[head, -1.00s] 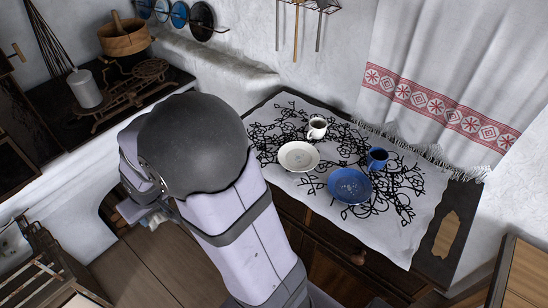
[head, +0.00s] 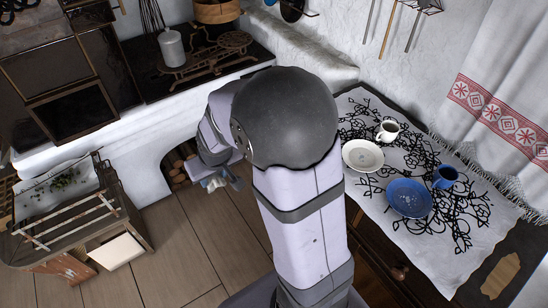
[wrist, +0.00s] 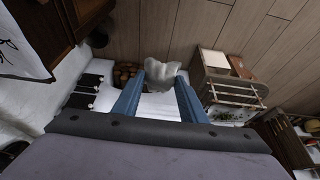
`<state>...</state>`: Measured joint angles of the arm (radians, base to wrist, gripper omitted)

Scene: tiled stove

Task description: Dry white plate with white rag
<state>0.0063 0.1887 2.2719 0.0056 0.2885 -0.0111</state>
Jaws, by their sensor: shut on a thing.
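My gripper (wrist: 160,84) is shut on the white rag (wrist: 161,68), which bunches up between the blue fingertips in the wrist view. In the head view my gripper (head: 224,181) hangs left of my arm, over the floor and away from the table; a bit of the rag (head: 217,183) shows there. The white plate (head: 362,155) lies on the patterned cloth on the table, just right of my arm. It looks empty, and nothing touches it from my gripper.
A white cup (head: 387,131), a blue plate (head: 409,197) and a blue cup (head: 445,176) stand near the white plate on the cloth (head: 455,260). A wooden rack (head: 80,215) stands at left. Floor (head: 190,240) is clear.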

